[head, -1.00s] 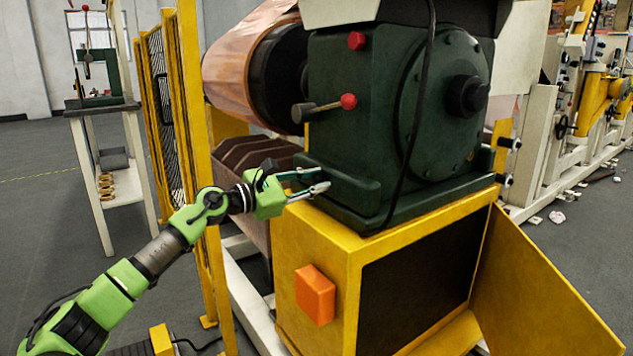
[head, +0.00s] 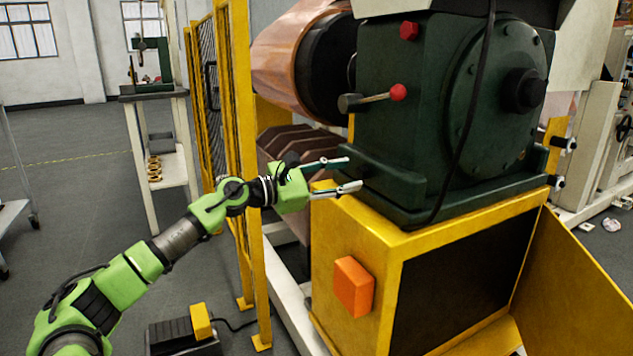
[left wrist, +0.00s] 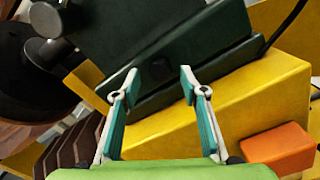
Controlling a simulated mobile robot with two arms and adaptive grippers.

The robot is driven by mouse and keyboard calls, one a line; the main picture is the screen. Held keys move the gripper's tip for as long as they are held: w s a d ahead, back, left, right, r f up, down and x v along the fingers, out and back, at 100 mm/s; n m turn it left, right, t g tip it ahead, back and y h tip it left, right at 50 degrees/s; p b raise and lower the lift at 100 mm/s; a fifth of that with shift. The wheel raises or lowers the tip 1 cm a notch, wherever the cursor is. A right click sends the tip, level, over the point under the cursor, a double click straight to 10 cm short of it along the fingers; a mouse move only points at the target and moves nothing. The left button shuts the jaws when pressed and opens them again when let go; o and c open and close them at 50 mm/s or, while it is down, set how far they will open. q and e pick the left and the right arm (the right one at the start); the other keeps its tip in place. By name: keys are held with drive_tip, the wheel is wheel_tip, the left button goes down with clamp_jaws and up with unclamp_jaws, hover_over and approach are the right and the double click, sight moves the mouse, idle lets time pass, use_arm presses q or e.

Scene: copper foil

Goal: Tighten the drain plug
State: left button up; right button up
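The dark green gearbox (head: 400,120) sits on a yellow base (head: 385,235). In the left wrist view a small dark plug-like shape (left wrist: 160,69) shows low on the gearbox face (left wrist: 190,45); it looks like the drain plug, but its detail is too dark to tell. My left gripper (head: 354,174) is at the gearbox's lower left edge. In the left wrist view its fingers (left wrist: 159,80) are open, spread on either side of the dark shape, with nothing held. The plug is not visible in the head view. My right gripper is not in view.
A red-knobbed lever (head: 378,98) and a red hex plug (head: 409,30) are higher on the gearbox. An orange box (head: 353,287) is on the base's side. A yellow fence post (head: 243,150) stands beside my left arm. A black cable (head: 468,125) hangs across the gearbox.

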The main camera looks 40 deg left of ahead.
use_arm(q)
drive_tip(key=v, duration=0.7)
idle(0.3)
drive_tip(key=shift+s, duration=0.1)
idle(0.4)
